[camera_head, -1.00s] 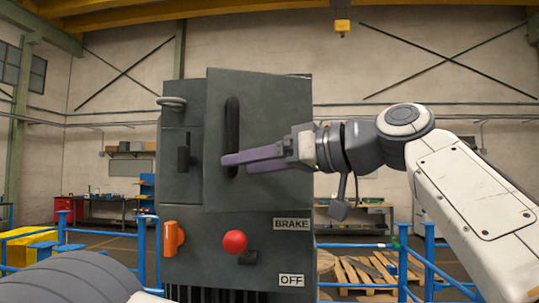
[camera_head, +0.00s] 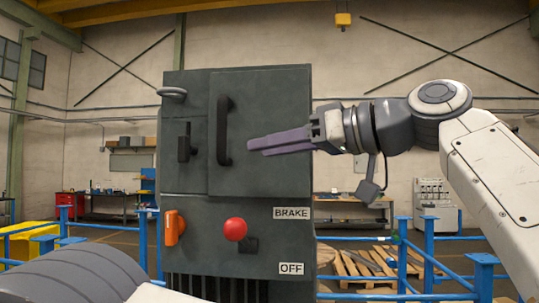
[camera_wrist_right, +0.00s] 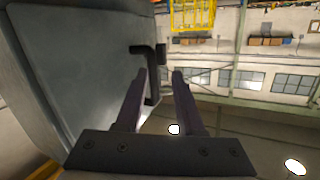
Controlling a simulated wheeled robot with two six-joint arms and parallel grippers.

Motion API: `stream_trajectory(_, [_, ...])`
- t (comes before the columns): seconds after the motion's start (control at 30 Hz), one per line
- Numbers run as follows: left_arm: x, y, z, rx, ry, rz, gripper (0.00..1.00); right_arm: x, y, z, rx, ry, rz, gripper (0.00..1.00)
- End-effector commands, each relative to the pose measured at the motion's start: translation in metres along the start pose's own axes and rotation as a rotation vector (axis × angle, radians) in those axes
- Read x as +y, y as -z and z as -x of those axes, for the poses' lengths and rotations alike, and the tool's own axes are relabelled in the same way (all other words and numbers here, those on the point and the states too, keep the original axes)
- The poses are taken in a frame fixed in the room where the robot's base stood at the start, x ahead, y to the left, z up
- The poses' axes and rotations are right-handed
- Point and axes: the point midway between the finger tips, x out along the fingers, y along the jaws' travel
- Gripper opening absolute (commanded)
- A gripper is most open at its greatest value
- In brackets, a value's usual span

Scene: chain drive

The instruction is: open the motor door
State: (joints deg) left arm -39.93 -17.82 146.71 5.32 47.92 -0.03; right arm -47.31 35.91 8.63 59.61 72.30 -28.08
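The motor door (camera_head: 268,120) is a dark grey panel on the upper right of a grey cabinet. It looks flush or nearly flush with the cabinet front. Its black vertical handle (camera_head: 224,131) is near the door's left edge. My right gripper (camera_head: 252,146) is in front of the door, its fingertips just right of the handle. In the right wrist view its fingers (camera_wrist_right: 160,75) are apart, with the handle (camera_wrist_right: 152,88) showing beyond the left finger and the grey panel (camera_wrist_right: 75,60) at left. I cannot tell whether they touch. My left gripper is out of view.
Left of the door is a black latch-like handle (camera_head: 184,143). Below are an orange switch (camera_head: 173,228), a red knob (camera_head: 235,229), and BRAKE (camera_head: 291,213) and OFF (camera_head: 291,268) labels. Blue railings (camera_head: 404,255) and pallets (camera_head: 365,265) stand behind.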

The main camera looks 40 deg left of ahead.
Motion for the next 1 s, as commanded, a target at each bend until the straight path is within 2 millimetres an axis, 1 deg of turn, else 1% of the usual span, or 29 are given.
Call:
stream_trajectory(0.03, [-0.001, 0.0, -0.007, 0.0, 0.0, 0.001, 1.0, 0.006, -0.004, 0.012, 0.001, -0.009, 0.0, 0.37])
stream_trajectory(0.2, [-0.001, -0.001, -0.015, 0.0, 0.0, 0.003, 1.0, 0.007, -0.002, 0.05, 0.003, -0.015, 0.001, 0.37])
stream_trajectory(0.3, [-0.001, -0.001, -0.018, 0.0, 0.0, 0.003, 1.0, 0.007, -0.001, 0.067, 0.004, -0.015, 0.001, 0.37])
stream_trajectory(0.4, [-0.001, -0.001, -0.019, 0.0, 0.0, 0.003, 1.0, 0.008, 0.0, 0.079, 0.003, -0.015, 0.0, 0.37])
stream_trajectory(0.57, [-0.001, -0.001, -0.02, 0.0, 0.0, 0.004, 1.0, 0.008, 0.0, 0.087, 0.003, -0.015, 0.0, 0.37])
stream_trajectory(1.0, [-0.001, -0.001, -0.019, 0.0, 0.0, 0.003, 1.0, 0.007, 0.0, 0.086, 0.003, -0.012, 0.001, 0.37])
